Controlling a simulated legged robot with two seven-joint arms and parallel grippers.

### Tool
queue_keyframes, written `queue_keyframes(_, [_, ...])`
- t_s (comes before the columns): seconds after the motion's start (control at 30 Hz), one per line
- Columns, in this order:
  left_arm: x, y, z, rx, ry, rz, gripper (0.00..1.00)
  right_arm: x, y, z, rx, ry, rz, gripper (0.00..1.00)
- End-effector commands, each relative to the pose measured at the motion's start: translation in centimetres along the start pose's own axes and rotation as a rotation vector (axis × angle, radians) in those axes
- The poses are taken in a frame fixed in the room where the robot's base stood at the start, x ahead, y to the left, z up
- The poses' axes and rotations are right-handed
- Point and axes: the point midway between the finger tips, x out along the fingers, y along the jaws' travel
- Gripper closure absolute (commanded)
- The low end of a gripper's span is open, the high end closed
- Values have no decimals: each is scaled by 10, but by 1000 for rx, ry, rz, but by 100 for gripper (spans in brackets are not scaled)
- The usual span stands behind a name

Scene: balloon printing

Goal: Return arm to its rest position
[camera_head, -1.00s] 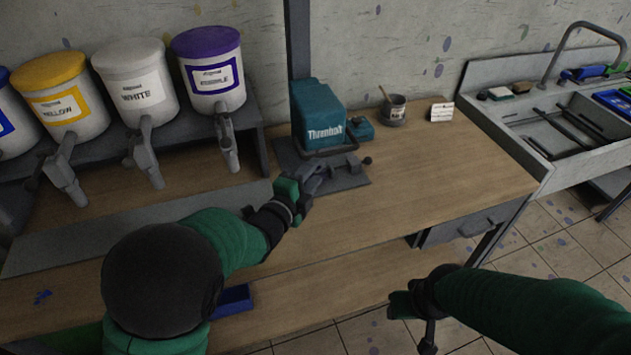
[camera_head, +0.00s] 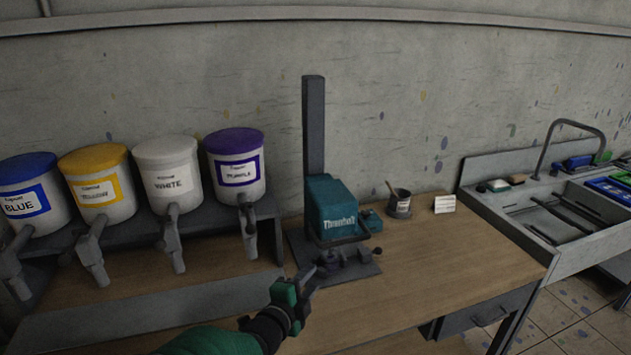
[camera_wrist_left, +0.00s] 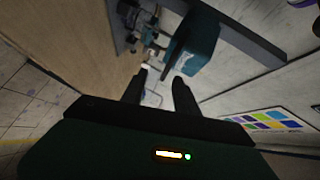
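My left gripper (camera_head: 303,283) is in the lower middle of the head view, its arm coming in from the bottom left. It appears just in front of the teal press machine (camera_head: 331,207) and its dark base plate (camera_head: 362,271). In the left wrist view the two dark fingers of the left gripper (camera_wrist_left: 160,82) stand apart with nothing seen between them. The teal machine (camera_wrist_left: 196,42) also shows there, beyond the fingers. My right gripper is in neither current view.
Paint buckets in blue (camera_head: 33,192), yellow (camera_head: 100,184), white (camera_head: 168,174) and purple (camera_head: 236,168) stand on a rack at left. A brush cup (camera_head: 400,206) and a card (camera_head: 445,204) stand right of the machine. The wooden table (camera_head: 440,260) is clear at right, before the sink (camera_head: 560,215).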

Motion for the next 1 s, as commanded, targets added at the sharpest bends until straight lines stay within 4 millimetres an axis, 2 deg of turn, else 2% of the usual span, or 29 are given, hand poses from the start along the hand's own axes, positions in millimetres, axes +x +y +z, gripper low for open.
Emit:
queue_keyframes(0.07, [-23,15,36,-179,-124,83,64,0,0,0,0,0,0,52])
queue_keyframes(0.13, [-60,42,71,-421,-285,185,64,0,0,0,0,0,0,52])
queue_keyframes(0.17, [-80,56,84,-534,-363,227,64,0,0,0,0,0,0,52])
queue_keyframes(0.2, [-108,76,96,-686,-471,280,64,0,0,0,0,0,0,52])
queue_keyframes(0.23, [-131,92,103,-796,-552,315,64,0,0,0,0,0,0,52])
queue_keyframes(0.3, [-183,124,109,-1029,-736,381,64,0,0,0,0,0,0,52])
queue_keyframes(0.4, [-247,160,104,-1284,-966,440,64,0,0,0,0,0,0,52])
queue_keyframes(0.5, [-288,181,94,-1435,-1122,469,64,0,0,0,0,0,0,52])
queue_keyframes(0.63, [-306,190,88,-1502,-1200,481,64,0,0,0,0,0,0,52])
queue_keyframes(1.0, [-306,190,88,-1500,-1200,482,64,0,0,0,0,0,0,52])
